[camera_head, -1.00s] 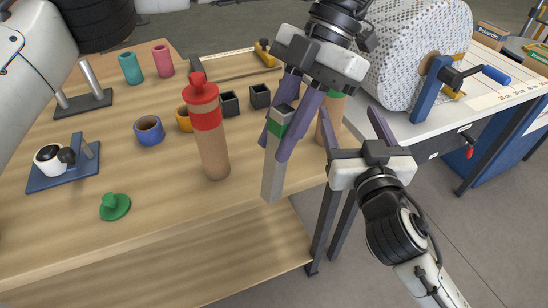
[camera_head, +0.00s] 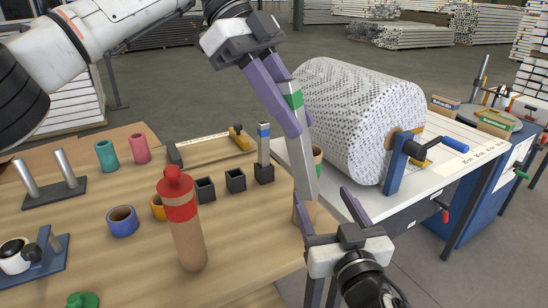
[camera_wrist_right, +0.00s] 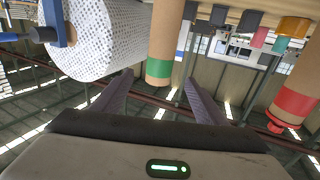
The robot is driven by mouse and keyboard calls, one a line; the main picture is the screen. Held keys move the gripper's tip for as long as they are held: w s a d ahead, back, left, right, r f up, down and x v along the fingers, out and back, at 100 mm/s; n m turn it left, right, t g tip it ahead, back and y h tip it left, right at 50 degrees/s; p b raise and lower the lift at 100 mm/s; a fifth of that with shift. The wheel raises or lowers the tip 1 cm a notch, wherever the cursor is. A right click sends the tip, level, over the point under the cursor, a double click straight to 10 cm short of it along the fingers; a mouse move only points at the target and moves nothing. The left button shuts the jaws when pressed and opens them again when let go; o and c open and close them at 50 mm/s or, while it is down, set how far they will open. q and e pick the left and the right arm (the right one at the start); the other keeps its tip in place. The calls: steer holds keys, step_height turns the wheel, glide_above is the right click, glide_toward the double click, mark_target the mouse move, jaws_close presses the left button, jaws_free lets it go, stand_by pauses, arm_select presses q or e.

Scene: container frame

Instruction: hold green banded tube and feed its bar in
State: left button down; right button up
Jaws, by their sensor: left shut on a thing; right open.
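The green banded tube (camera_head: 318,170) is cardboard and stands near the table's right edge, partly hidden behind the bar. In the right wrist view the tube (camera_wrist_right: 162,45) appears upside down, its green band between and beyond my fingers. The grey bar (camera_head: 305,178) with a green band is shut in my left gripper (camera_head: 299,128), slightly tilted. Its lower part overlaps the tube in the head view; I see no sign of it inside. My right gripper (camera_head: 322,198) is open, low at the tube, fingers to either side in the picture.
A red-capped tube (camera_head: 186,230) stands to the left. A blue-banded bar (camera_head: 264,145) stands in a black holder, beside empty black holders (camera_head: 205,190). A large patterned roll (camera_head: 360,115) with a crank is at the right. A blue cup (camera_head: 122,221) is further left.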

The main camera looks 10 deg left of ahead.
arm_select(q)
steer(key=w+r+n+t, duration=0.7)
steer(key=w+n+t, duration=0.1)
steer(key=w+n, duration=0.4)
steer(key=shift+w+a+r, duration=0.2)
steer(key=shift+w+a, duration=0.1)
arm_select(e)
steer(key=x, duration=1.2)
steer(key=c, duration=1.2)
steer(key=o, duration=1.2)
